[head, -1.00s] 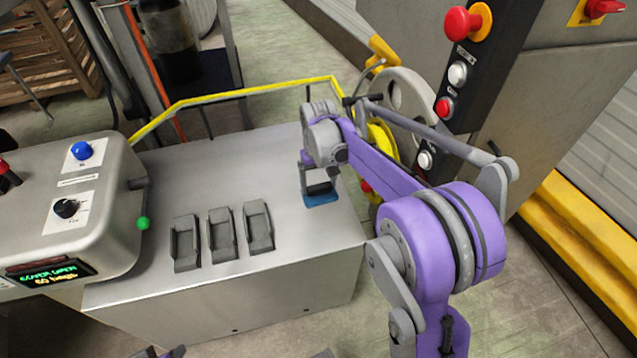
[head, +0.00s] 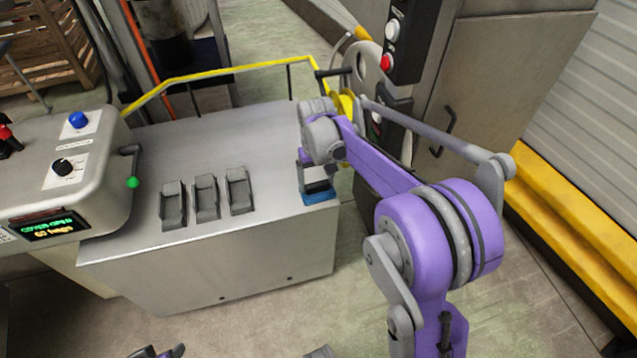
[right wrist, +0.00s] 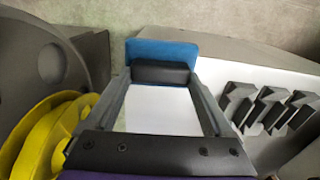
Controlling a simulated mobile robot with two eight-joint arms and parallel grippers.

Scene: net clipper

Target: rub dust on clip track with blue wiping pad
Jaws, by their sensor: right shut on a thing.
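My right gripper (head: 317,186) is shut on the blue wiping pad (head: 318,198), close to the right edge of the metal table (head: 250,135). The pad also shows in the right wrist view (right wrist: 150,50), just beyond the dark fingertips (right wrist: 160,73). I cannot tell whether the pad touches the table. I cannot pick out the clip track or any dust on it. A yellow reel (right wrist: 45,135) beside a grey disc fills the left of the right wrist view. My left gripper is not seen clearly in any view.
Several grey holders (head: 205,198) stand on the table left of the pad. A control box (head: 70,165) with a green-tipped lever is at the left. A yellow rail (head: 235,70) runs along the back. A tall grey cabinet (head: 480,80) stands at the right.

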